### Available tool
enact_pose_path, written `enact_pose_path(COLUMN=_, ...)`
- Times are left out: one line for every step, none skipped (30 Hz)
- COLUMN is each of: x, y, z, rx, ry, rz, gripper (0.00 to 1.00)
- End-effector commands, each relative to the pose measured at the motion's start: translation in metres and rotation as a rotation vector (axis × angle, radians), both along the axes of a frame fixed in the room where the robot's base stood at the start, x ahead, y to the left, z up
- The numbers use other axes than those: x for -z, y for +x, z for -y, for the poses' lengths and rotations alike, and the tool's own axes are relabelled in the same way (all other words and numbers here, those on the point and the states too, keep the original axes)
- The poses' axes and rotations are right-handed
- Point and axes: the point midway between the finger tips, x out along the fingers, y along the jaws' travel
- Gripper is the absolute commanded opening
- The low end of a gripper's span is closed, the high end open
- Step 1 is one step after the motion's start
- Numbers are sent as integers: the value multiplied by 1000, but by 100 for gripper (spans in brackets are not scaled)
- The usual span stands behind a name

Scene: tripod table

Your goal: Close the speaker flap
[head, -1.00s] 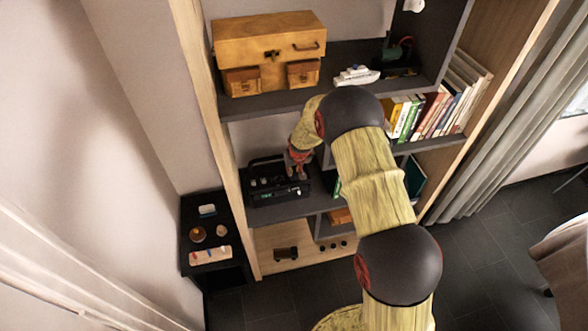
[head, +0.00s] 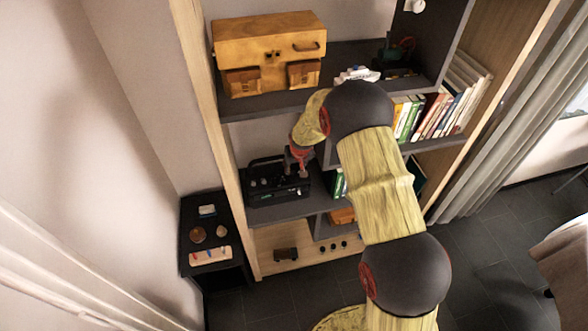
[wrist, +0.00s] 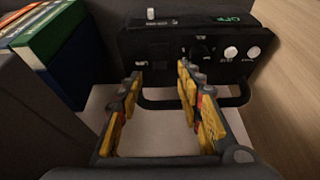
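The speaker, a black boxy device (head: 265,183) with a handle and knobs, stands on the left part of the middle shelf in the head view. In the wrist view the speaker (wrist: 150,50) shows two white knobs, a green display and a dark handle bar along its near edge. I cannot make out which panel is the flap or how far it is open. My gripper (wrist: 160,72) has its yellow-padded fingers apart with nothing between them, over the handle side of the speaker. In the head view my gripper (head: 302,165) is at the speaker's right end; contact cannot be told.
Upright books (wrist: 50,45) stand close on the left in the wrist view. Above the speaker is a shelf board with an orange case (head: 265,50) and a white toy boat (head: 357,74). A wooden side panel (wrist: 288,80) bounds the other side. A small black table (head: 212,262) stands left.

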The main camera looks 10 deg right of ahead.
Motion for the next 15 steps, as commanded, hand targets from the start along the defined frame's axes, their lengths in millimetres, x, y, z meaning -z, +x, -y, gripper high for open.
enact_pose_path(x=-12, y=-3, z=0, rx=0, ry=0, rz=4, gripper=36)
enact_pose_path(x=-19, y=-5, z=0, rx=0, ry=0, rz=5, gripper=36)
enact_pose_path(x=-25, y=-9, z=0, rx=0, ry=0, rz=4, gripper=36)
enact_pose_path(x=-31, y=-11, z=0, rx=0, ry=0, rz=4, gripper=36)
enact_pose_path(x=-37, y=-13, z=0, rx=0, ry=0, rz=3, gripper=36)
enact_pose_path(x=-44, y=-16, z=0, rx=0, ry=0, rz=3, gripper=36)
enact_pose_path(x=-48, y=-18, z=0, rx=0, ry=0, rz=3, gripper=36)
enact_pose_path(x=-53, y=-20, z=0, rx=0, ry=0, rz=3, gripper=36)
enact_pose_path(x=-59, y=-22, z=0, rx=0, ry=0, rz=3, gripper=36)
enact_pose_path(x=-62, y=-24, z=0, rx=0, ry=0, rz=2, gripper=36)
enact_pose_path(x=-66, y=-26, z=0, rx=0, ry=0, rz=1, gripper=36)
enact_pose_path(x=-70, y=-27, z=0, rx=0, ry=0, rz=2, gripper=36)
enact_pose_path(x=-72, y=-28, z=0, rx=0, ry=0, rz=1, gripper=36)
enact_pose_path(x=-74, y=-29, z=0, rx=0, ry=0, rz=1, gripper=36)
enact_pose_path(x=-76, y=-30, z=0, rx=0, ry=0, rz=1, gripper=36)
